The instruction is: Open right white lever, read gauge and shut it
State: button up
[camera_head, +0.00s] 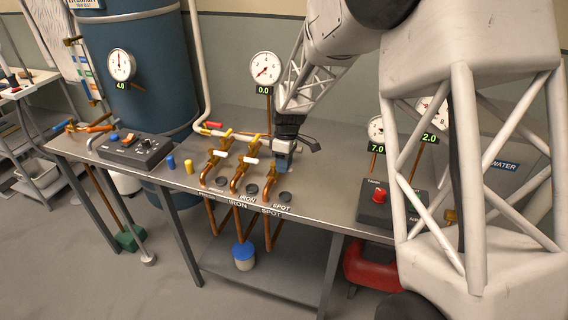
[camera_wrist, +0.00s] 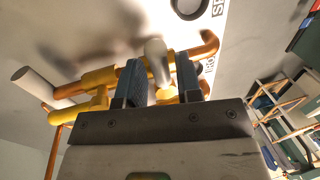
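Three brass valves on copper pipes stand on the steel bench. The left white lever (camera_head: 218,153) and middle white lever (camera_head: 250,160) show clearly. The right valve (camera_head: 271,177), by the SPOT label, is partly covered by my gripper (camera_head: 283,165), which points down over it. In the wrist view, a white lever (camera_wrist: 156,62) stands between the two blue-padded fingers of my gripper (camera_wrist: 160,80). The fingers are apart, and a gap shows on the lever's right side. The round gauge (camera_head: 265,68) on a post behind the valves reads 0.0.
A blue tank (camera_head: 140,75) with a gauge reading 4.0 stands at back left. A control box (camera_head: 134,150) and small blue and yellow cylinders sit left of the valves. A box with a red button (camera_head: 378,195) and gauges reading 7.0 and 2.0 stand right.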

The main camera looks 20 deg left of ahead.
grip_shut()
jog(key=shift+s+m, duration=0.1)
jog(key=shift+m, duration=0.3)
jog(key=m, duration=0.1)
jog(key=s+m, duration=0.1)
jog(key=m, duration=0.1)
jog(key=shift+y, duration=0.4)
jog(key=m, duration=0.2)
jog(key=s+m, duration=0.1)
jog(key=m, duration=0.1)
jog(key=shift+a+t+y, duration=0.25)
jog(key=shift+t+y, duration=0.05)
jog(key=m, duration=0.3)
jog(key=s+a+m, duration=0.1)
jog(key=m, duration=0.1)
jog(key=shift+a+m+t+y, duration=0.1)
jog(key=shift+m+t+y, duration=0.2)
jog(key=shift+t, duration=0.1)
jog(key=m, duration=0.2)
jog(key=a+m, duration=0.1)
jog(key=m, duration=0.1)
jog(key=shift+s+a+m+t, duration=0.2)
jog(key=shift+m+t, duration=0.1)
jog(key=shift+t, duration=0.1)
